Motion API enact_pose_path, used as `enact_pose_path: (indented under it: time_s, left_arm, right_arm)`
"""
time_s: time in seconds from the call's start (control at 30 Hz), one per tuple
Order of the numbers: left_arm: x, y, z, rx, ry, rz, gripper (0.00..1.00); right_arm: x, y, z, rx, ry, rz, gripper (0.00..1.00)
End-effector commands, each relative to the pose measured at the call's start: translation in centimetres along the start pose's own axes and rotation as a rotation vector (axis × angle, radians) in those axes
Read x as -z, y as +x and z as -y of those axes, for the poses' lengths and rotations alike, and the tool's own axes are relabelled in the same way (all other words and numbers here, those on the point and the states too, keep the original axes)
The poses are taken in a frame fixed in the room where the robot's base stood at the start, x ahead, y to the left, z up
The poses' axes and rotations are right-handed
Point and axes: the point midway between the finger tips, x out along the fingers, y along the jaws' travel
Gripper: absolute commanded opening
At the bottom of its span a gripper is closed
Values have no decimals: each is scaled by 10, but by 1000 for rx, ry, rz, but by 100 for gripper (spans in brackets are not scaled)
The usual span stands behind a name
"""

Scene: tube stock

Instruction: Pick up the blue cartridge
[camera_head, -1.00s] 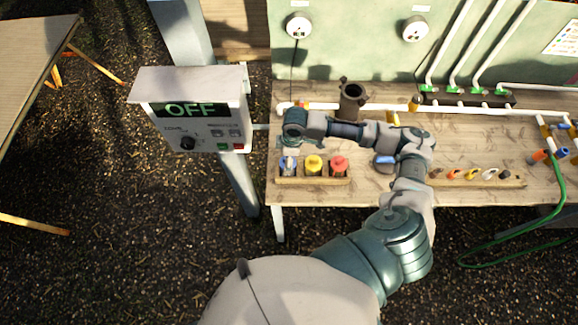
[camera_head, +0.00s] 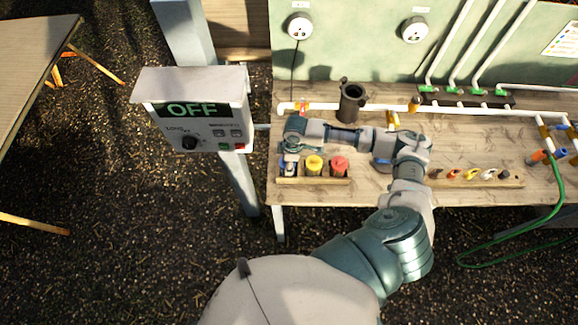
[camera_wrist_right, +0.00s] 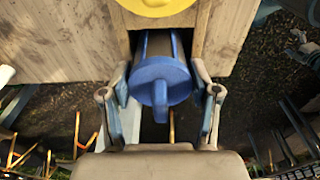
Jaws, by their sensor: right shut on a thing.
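The blue cartridge (camera_wrist_right: 160,82) has a round cap with a raised handle. In the right wrist view it sits at its slot in the wooden rack (camera_wrist_right: 75,40), between the two fingers of my right gripper (camera_wrist_right: 160,90). The gripper is shut on it. In the head view my right gripper (camera_head: 290,163) is over the left slot of the rack (camera_head: 313,181) and mostly hides the cartridge. I cannot tell whether the cartridge is lifted at all. My left gripper is not in view.
A yellow cartridge (camera_head: 314,165) and a red cartridge (camera_head: 340,165) stand in the rack beside the blue one. A dark cylindrical holder (camera_head: 352,101) and white pipes stand behind. A control box (camera_head: 190,112) reading OFF is at left.

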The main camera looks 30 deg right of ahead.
Motion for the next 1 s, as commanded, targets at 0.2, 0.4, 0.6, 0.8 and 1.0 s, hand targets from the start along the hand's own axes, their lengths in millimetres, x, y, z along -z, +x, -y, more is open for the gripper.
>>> enact_pose_path:
  time_s: [0.2, 0.4, 0.6, 0.8, 1.0]
  left_arm:
    - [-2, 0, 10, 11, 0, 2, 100]
    - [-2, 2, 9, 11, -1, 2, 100]
    - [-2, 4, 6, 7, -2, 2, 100]
    - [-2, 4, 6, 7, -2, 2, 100]
    - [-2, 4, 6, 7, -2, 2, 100]
  right_arm:
    - [5, -8, 1, 3, -5, -17, 26]
    - [10, -46, 0, -1, -6, -20, 26]
    - [14, -84, 0, 0, -4, -15, 26]
    - [13, -100, 0, 2, -3, -11, 26]
    - [11, -100, -1, 4, -2, -11, 26]
